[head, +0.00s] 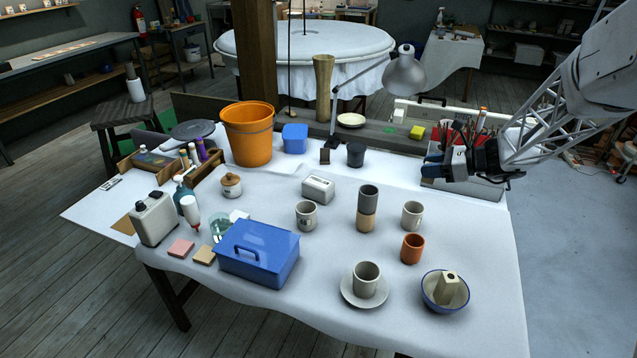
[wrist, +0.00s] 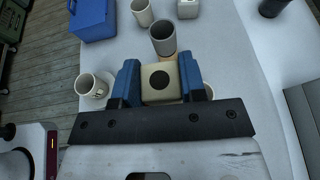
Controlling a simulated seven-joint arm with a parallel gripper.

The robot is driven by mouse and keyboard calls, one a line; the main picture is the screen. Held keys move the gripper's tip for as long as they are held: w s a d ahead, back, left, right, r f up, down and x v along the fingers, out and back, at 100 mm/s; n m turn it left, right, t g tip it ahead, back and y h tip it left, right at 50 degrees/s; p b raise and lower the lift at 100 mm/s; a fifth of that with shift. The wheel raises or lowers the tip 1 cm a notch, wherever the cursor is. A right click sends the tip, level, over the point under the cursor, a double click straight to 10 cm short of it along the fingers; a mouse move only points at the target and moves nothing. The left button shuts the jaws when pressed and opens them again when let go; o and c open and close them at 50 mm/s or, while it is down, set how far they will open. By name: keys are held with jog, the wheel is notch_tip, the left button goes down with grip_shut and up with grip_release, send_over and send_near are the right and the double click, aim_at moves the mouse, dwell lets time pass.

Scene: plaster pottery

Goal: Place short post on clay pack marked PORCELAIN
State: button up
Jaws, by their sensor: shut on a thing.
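My gripper (head: 436,165) is at the right of the table in the head view, above the cloth. In the wrist view its blue fingers (wrist: 160,85) are shut on a cream block, the short post (wrist: 159,97), with a dark round hole in its end face. In the head view the post is mostly hidden by the gripper. A small white pack with dark print (head: 318,189), likely the clay pack, lies mid-table, well left of my gripper. The print is too small to read. The pack's edge also shows at the top of the wrist view (wrist: 187,9).
A grey cup (head: 368,195) stands on a tan cylinder (head: 366,221) between gripper and pack. Mugs (head: 411,215) (head: 306,214) stand nearby. A similar holed block (head: 447,291) sits in a bowl (head: 430,302). A black cup (head: 355,156) and lamp (head: 404,72) stand behind.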

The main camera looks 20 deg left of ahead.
jog(key=w+a, duration=0.4)
jog(key=a, duration=0.5)
jog(key=w+a, duration=0.4)
jog(key=a, duration=0.5)
send_over(319, 182)
notch_tip(319, 182, down, 6)
jog(key=shift+a+f+n+g, duration=0.15)
jog(key=shift+f+n+g, duration=0.15)
jog(key=shift+g, duration=0.1)
jog(key=shift+f, duration=3.1)
jog(key=shift+f, duration=1.85)
jog(key=shift+f, duration=0.1)
